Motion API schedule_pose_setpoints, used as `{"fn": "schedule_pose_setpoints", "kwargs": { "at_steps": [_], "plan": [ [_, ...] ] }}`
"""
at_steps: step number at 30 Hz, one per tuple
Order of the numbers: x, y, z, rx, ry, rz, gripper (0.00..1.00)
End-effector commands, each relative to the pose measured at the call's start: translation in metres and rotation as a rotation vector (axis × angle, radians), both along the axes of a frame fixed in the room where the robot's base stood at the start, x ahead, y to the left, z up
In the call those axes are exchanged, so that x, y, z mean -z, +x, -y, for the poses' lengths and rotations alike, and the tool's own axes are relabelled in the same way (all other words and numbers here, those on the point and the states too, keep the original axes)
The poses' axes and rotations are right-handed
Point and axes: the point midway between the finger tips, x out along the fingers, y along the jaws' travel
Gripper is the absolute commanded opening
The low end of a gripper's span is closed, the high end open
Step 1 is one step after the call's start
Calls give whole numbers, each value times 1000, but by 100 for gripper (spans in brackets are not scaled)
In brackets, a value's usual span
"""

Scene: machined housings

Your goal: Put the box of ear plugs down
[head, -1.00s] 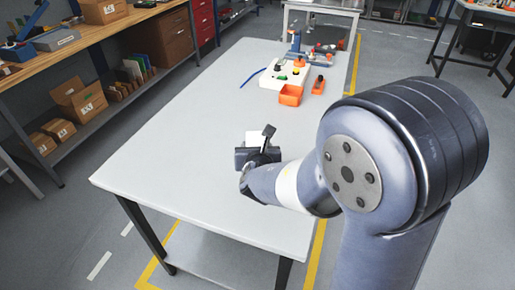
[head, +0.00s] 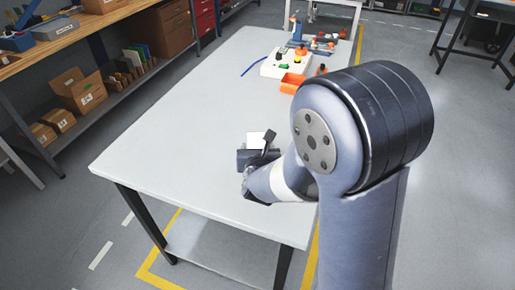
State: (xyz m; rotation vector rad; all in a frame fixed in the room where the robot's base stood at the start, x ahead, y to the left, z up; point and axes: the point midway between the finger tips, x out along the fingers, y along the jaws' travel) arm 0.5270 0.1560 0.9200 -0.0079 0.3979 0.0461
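A small white box (head: 255,138), which I take as the box of ear plugs, shows just past my gripper in the head view. My gripper (head: 264,146) is dark and appears shut on it, with one finger standing at the box's right side. The gripper's body and finger hide the lower and right parts of the box. Both are over the near half of the pale grey table (head: 180,130). I cannot tell whether the box touches the tabletop or hangs a little above it.
At the table's far end stand an orange bin (head: 292,82), a white block with coloured parts (head: 284,66) and a blue device (head: 296,32). A blue cable (head: 254,65) lies left of them. The tabletop's left and middle are clear. A shelf with cartons (head: 84,92) stands left.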

Motion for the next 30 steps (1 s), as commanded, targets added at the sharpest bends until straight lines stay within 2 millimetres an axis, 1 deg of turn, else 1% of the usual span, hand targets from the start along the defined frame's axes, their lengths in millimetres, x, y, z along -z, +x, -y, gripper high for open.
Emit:
{"fn": "schedule_pose_setpoints", "kwargs": {
  "at_steps": [1, 4, 11, 15, 20, 30],
  "plan": [
    [0, 0, 0, 0, 0, 0, 64],
    [0, 0, 0, 0, 0, 0, 72],
    [0, 0, 0, 0, 0, 0, 72],
    [-6, 0, 0, 0, 0, -1, 72],
    [-13, -21, 0, -2, 2, 2, 72],
    [-38, -80, 3, -4, 2, 1, 72]
  ]
}}
